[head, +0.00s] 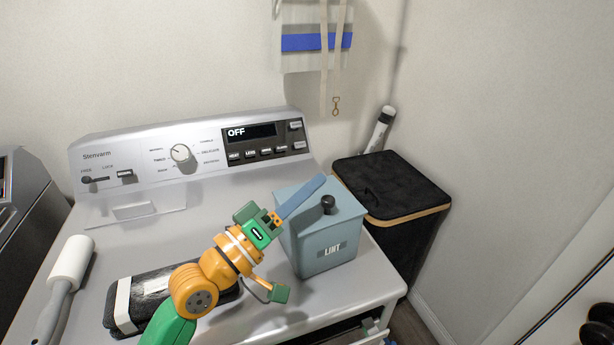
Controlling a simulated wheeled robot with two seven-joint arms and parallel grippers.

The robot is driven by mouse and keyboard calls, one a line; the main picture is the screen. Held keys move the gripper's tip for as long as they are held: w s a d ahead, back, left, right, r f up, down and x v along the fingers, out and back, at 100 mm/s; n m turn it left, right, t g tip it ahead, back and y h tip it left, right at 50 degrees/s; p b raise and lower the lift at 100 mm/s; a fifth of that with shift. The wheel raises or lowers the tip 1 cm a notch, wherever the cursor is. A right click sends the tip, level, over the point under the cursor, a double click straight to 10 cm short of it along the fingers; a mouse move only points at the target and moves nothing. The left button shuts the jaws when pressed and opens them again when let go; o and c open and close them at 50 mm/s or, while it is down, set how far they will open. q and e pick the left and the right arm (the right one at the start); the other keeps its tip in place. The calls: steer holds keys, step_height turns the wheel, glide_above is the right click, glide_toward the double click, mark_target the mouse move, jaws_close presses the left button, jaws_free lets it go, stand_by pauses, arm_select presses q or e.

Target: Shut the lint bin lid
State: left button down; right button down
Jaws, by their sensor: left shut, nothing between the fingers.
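The lint bin (325,250) is a blue-grey box labelled LINT at the right front of the machine's top. Its lid (345,205) has a black knob and appears to lie flat on the box, with no clear gap visible. My left gripper (318,183) is shut and empty. Its long blue fingers reach over the left and back part of the lid, left of the knob. I cannot tell whether they touch the lid. My right gripper is not in view.
A control panel (215,145) rises behind the bin. A dark wrapped bundle (125,300) lies under my left arm, and a lint roller (70,262) lies at the left. A black hamper (395,180) stands to the right. The top's back middle is clear.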

arm_select(q)
steer(key=shift+s+d+f, duration=0.1)
steer(key=shift+s+f, duration=0.1)
steer(key=shift+f, duration=0.3)
steer(key=shift+s+d+f, duration=0.1)
steer(key=shift+s+f, duration=0.1)
steer(key=shift+f, duration=0.25)
steer(key=shift+s+f, duration=0.1)
steer(key=shift+f, duration=0.1)
